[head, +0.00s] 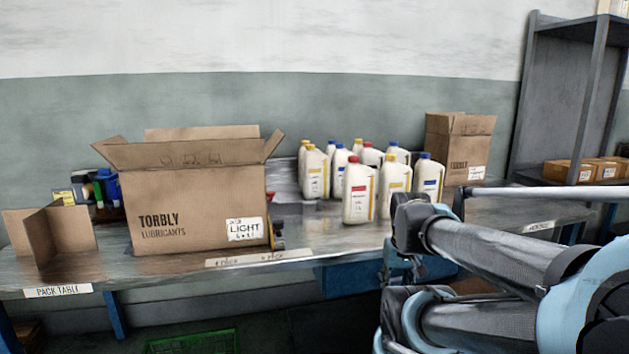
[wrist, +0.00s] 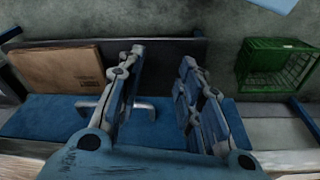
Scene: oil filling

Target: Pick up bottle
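Several white oil bottles stand upright on the metal table (head: 300,245) in the head view. A red-capped bottle (head: 358,192) is at the front. A yellow-capped bottle (head: 394,185) and a blue-capped bottle (head: 429,177) stand to its right, and others are behind and to the left. No bottle shows in the wrist view. My gripper shows in the wrist view (wrist: 160,72) with its two fingers apart and nothing between them. In the head view my arm is at the right, in front of the table, and its end is low near the table's front edge.
A large open box (head: 190,210) marked TORBLY stands left of the bottles, and another box (head: 460,145) stands behind right. A cardboard divider (head: 60,235) is at far left. A green crate (head: 192,343) is on the floor. A shelf (head: 545,90) rises at right.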

